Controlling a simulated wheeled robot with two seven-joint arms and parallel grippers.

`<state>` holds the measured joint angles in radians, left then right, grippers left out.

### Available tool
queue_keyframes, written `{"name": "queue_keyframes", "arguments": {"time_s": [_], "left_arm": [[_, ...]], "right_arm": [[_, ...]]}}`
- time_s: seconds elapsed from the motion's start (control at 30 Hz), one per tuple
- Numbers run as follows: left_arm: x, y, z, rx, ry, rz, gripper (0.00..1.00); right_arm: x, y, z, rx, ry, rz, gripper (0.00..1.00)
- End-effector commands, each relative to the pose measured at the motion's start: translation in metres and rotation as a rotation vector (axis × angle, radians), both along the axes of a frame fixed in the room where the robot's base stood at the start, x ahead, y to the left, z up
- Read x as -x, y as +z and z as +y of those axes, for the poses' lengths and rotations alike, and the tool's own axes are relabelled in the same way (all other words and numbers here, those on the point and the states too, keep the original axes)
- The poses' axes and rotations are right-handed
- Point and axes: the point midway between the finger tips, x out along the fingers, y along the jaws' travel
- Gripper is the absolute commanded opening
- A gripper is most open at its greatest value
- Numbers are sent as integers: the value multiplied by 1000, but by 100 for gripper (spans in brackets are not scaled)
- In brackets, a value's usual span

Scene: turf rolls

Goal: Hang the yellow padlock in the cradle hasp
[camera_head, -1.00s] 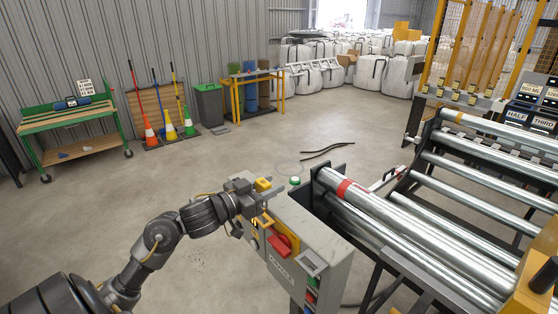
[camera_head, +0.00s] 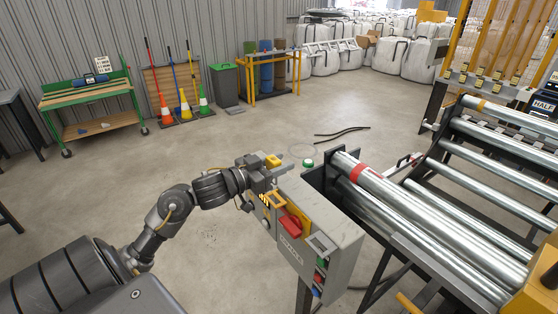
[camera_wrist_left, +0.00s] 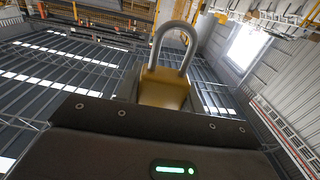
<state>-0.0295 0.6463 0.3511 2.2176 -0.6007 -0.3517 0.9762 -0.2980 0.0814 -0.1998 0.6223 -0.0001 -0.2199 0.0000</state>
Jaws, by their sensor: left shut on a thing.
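The padlock (camera_wrist_left: 166,90) shows in the left wrist view as a brass-yellow body with a grey steel shackle pointing up. My left gripper (camera_head: 262,180) is shut on it. In the head view the gripper is at the left upper edge of the grey control box (camera_head: 337,243); a small yellow block shows on top of the gripper, and I cannot tell if it is the padlock. The box front carries a red handle (camera_head: 291,226) on a yellow plate. The cradle hasp cannot be made out clearly. I cannot tell whether the padlock touches the box. My right gripper is out of view.
A roller frame with steel rollers (camera_head: 440,222) stands right of the box. Dark cables (camera_head: 342,133) lie on the floor beyond. A green bench (camera_head: 88,92), cones and white bags stand far back.

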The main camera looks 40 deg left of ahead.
Motion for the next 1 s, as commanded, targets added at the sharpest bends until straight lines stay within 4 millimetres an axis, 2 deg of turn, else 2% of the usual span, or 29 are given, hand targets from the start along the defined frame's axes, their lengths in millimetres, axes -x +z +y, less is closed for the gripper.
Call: {"name": "queue_keyframes", "arguments": {"time_s": [0.1, 0.4, 1.0], "left_arm": [[0, -17, 0, 1, 0, 1, 13], [0, -41, 0, 0, 0, -1, 13], [0, -43, 0, -1, 0, -1, 13]], "right_arm": [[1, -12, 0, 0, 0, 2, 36], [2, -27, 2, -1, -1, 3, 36], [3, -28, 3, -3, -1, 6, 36]]}}
